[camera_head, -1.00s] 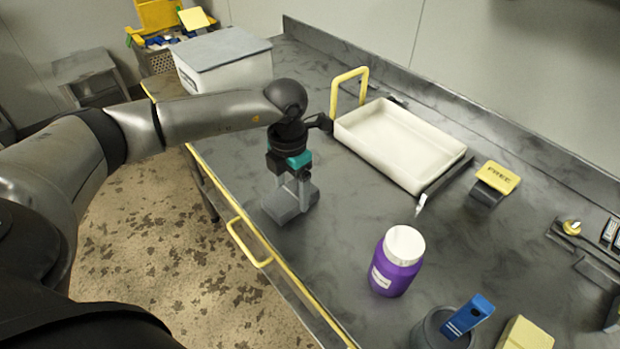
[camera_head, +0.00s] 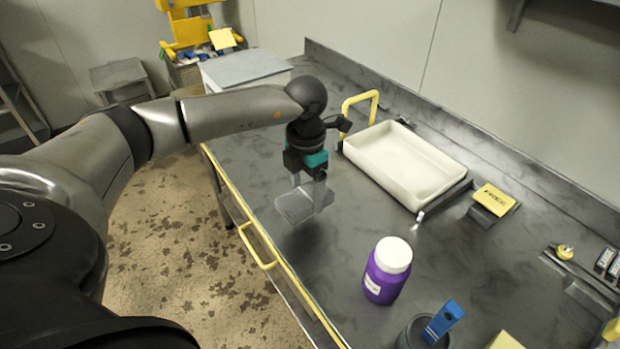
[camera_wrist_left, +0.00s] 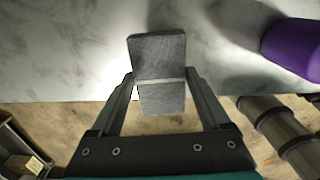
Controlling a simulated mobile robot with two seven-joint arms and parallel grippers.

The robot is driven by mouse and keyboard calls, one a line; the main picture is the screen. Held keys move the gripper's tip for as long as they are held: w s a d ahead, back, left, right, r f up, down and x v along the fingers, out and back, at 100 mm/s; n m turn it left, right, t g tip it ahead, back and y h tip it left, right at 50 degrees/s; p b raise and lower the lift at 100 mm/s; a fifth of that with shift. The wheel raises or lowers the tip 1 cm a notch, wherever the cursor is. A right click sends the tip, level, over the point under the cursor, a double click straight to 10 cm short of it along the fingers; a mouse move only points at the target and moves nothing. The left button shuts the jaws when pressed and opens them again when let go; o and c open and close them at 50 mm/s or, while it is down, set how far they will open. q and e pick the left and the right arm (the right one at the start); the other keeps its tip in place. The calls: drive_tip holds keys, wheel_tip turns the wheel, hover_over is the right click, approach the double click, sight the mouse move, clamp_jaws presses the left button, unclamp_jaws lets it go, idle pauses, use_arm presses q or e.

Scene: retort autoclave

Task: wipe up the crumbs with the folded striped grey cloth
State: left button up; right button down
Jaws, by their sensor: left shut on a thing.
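The folded grey cloth (camera_head: 294,205) is a small flat block held in my left gripper (camera_head: 308,190), over the dark worktop (camera_head: 335,262) near its front edge. In the left wrist view the cloth (camera_wrist_left: 160,62) shows a pale stripe and sits between the two fingers of the left gripper (camera_wrist_left: 160,88). It looks tilted and a little above the surface in the head view. I cannot make out crumbs on the worktop for sure; it has only mottled marks. My right gripper is not in view.
A purple jar with a white lid (camera_head: 387,272) stands to the right. A grey cup (camera_head: 412,338) with a blue item (camera_head: 443,320) is near the front. A yellow rail (camera_head: 262,238) lines the front edge.

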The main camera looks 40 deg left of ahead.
use_arm(q)
drive_tip(key=shift+r+p, duration=0.6)
drive_tip(key=shift+r, duration=0.6)
